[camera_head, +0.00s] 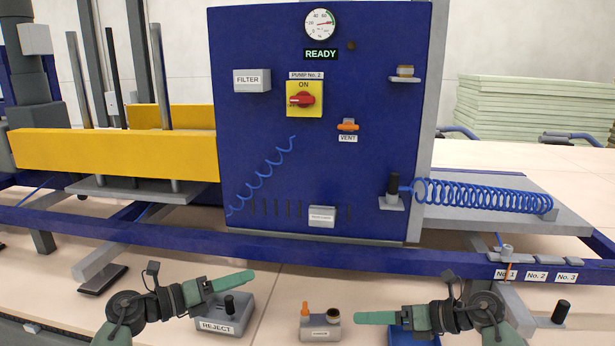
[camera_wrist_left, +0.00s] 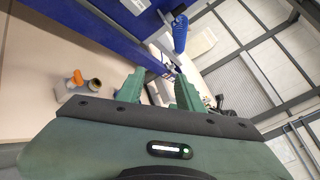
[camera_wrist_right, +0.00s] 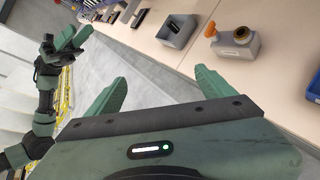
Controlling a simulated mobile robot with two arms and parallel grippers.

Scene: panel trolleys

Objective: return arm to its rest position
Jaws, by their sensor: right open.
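In the head view my left gripper (camera_head: 247,277) is low at the left, pointing right, above and beside the grey REJECT box (camera_head: 212,325). In the left wrist view its two green fingers (camera_wrist_left: 158,88) stand apart with nothing between them. My right gripper (camera_head: 358,318) is low at the right, pointing left, near the small grey box with an orange peg (camera_head: 318,333). In the right wrist view its fingers (camera_wrist_right: 160,88) are wide apart and empty. Both forearms are bent in front of the blue frame.
A blue cabinet (camera_head: 270,150) with a READY display, a red switch (camera_head: 304,100) and a coiled blue hose (camera_head: 480,195) stands ahead. A blue frame rail (camera_head: 300,252) crosses in front. A grey bin (camera_wrist_right: 178,30) shows in the right wrist view.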

